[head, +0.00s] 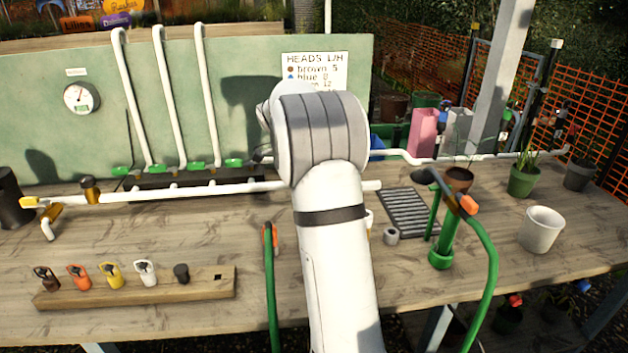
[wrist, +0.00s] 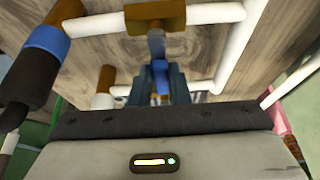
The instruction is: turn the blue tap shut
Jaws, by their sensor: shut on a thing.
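In the wrist view my gripper (wrist: 161,75) is shut on the blue tap's handle (wrist: 157,47). The handle stands out from a brass fitting (wrist: 150,17) on the white pipe, and its lower part shows between the dark fingers. In the head view my own white and grey arm covers the gripper and the blue tap. How far the tap is turned I cannot tell.
In the wrist view a dark cylinder with a blue band (wrist: 45,40) is at the left. In the head view a white pipe (head: 230,188) crosses the bench, with a wooden key rack (head: 130,289) in front. A green hose (head: 271,290) and green pump (head: 440,253) stand nearby.

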